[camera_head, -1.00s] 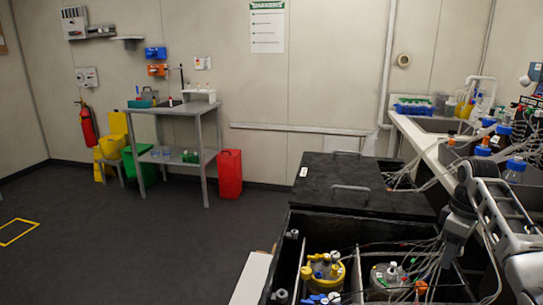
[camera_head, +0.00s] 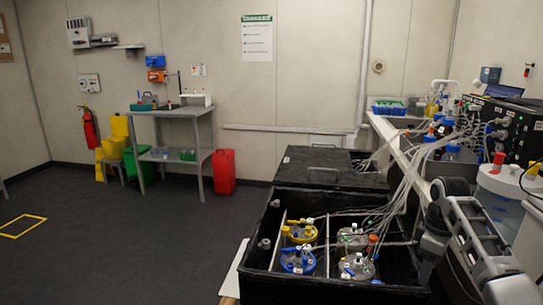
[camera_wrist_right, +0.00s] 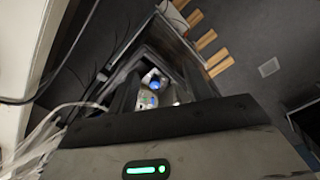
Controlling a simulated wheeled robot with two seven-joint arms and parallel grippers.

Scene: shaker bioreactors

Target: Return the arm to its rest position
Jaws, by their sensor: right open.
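My right arm comes in from the right in the head view, beside the shaker box. Its gripper (camera_head: 427,268) hangs at the box's right edge, pointing down, with nothing visible in it. The right wrist view shows my right gripper (camera_wrist_right: 156,66) open, with a vessel with a blue fitting (camera_wrist_right: 154,84) in sight beyond and between the fingers; they do not appear to touch it. My left gripper is not in view.
The open black shaker box (camera_head: 262,285) holds several bioreactors, including a yellow-lidded one (camera_head: 300,234) and a blue-lidded one (camera_head: 297,262). Tubes (camera_head: 405,185) run to the bench at right. A white container (camera_head: 500,190) stands near my arm.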

